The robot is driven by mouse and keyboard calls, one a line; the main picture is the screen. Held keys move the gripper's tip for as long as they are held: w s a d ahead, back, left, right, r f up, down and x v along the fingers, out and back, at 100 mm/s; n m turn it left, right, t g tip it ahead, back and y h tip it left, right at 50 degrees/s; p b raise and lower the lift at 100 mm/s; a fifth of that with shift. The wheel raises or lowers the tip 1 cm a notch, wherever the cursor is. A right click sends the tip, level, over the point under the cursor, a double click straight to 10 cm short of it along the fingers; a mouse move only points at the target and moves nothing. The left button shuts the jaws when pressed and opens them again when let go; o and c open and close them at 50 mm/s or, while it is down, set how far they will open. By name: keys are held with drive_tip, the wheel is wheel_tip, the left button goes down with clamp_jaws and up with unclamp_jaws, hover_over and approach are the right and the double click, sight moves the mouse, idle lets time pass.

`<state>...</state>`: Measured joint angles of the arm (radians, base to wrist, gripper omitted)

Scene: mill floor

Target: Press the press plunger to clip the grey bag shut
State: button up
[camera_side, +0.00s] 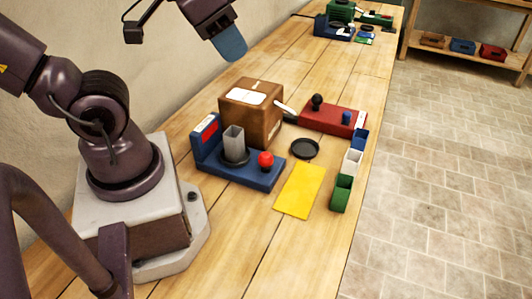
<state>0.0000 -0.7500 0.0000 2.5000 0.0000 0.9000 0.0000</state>
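A grey upright, open-topped piece (234,142), perhaps the grey bag, stands in a dark round holder on a blue station (245,178). A red ball knob (265,159) rises from the right part of that station. I cannot tell which knob is the press plunger. My gripper (229,43) is at the top, high above the bench and behind the box, apart from both stations. Only a blue end piece shows; its opening is not visible.
A brown box (267,126) stands behind the blue station, with a white-and-black tool (287,109) beside it. A black dish (305,148) and yellow sheet (299,191) lie in front. Blue, white and green bins (341,195) line the bench edge. More equipment (334,27) stands far back.

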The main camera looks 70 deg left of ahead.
clamp_jaws()
idle(1.4)
